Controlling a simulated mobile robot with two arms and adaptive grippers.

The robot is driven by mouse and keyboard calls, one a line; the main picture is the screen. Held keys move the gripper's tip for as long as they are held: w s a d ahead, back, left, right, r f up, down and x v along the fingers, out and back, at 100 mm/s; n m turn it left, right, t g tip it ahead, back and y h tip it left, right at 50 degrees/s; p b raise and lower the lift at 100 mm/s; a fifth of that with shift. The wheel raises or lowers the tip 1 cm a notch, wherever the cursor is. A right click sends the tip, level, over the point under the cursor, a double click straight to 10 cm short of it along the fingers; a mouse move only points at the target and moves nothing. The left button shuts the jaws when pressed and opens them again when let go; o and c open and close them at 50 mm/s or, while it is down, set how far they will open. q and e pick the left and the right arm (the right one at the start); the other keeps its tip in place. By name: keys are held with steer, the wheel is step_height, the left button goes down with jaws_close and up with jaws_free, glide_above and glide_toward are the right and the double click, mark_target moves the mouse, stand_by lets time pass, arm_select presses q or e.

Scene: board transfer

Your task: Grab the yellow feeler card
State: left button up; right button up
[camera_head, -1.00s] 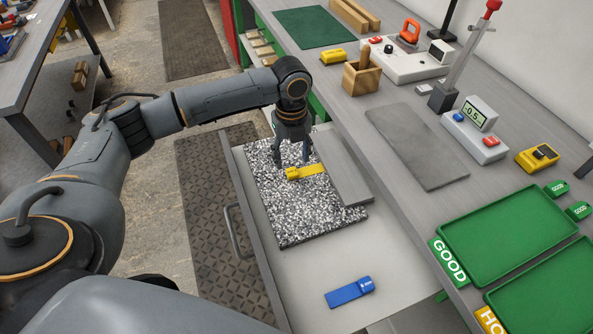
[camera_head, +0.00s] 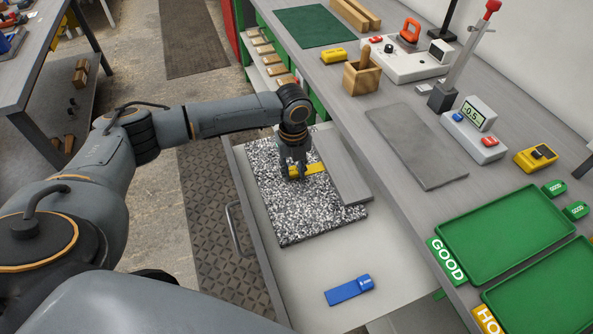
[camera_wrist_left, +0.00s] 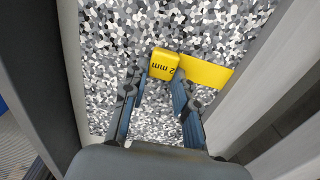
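The yellow feeler card (camera_head: 314,169) lies on the speckled grey plate (camera_head: 285,215) inside the open drawer. In the left wrist view the card (camera_wrist_left: 209,74) has its end marked "2 mm" towards the left. My left gripper (camera_head: 293,176) points down at that end and hides part of it in the head view. In the left wrist view the fingers of my left gripper (camera_wrist_left: 160,76) are apart, with the marked end just beyond the gap between their tips. I see no clear contact. My right gripper is not in view.
A grey bar (camera_head: 342,168) lies along the plate's right side, close to the card. A blue feeler card (camera_head: 349,290) lies on the drawer floor (camera_head: 300,282). The workbench with a green tray (camera_head: 512,232) stands to the right.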

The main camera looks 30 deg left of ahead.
arm_select(q)
steer(key=shift+c, duration=0.2)
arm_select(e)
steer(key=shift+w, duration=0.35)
arm_select(q)
steer(key=shift+r, duration=0.2)
